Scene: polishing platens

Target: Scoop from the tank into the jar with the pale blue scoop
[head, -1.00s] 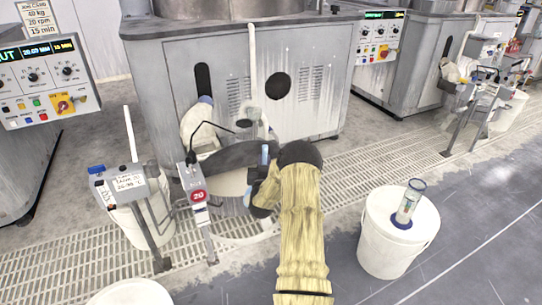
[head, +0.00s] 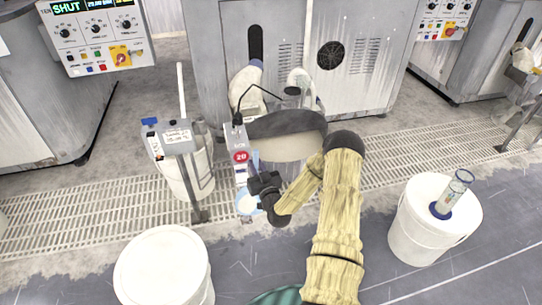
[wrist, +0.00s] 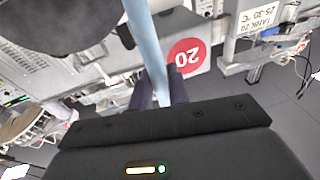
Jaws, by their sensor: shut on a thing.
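The pale blue scoop (head: 248,202) is in my gripper (head: 262,187) in the head view. Its bowl end hangs low, in front of the post with the red 20 sign (head: 241,157); what it holds cannot be told. In the wrist view its handle (wrist: 148,45) runs up between the dark fingers (wrist: 160,95), which are shut on it. The tank (head: 290,148) seems to be the round beige-topped vessel partly under a dark cover, behind and right of my gripper. The clear jar (head: 456,186) stands on a white lidded bucket at the right, apart from my gripper.
The jar's bucket (head: 415,235) stands on open floor. Another white lidded bucket (head: 163,270) is at front left. A labelled stand (head: 176,137) and a bucket stand left of the 20 post. Grey machines line the back, and floor grating (head: 70,208) runs before them.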

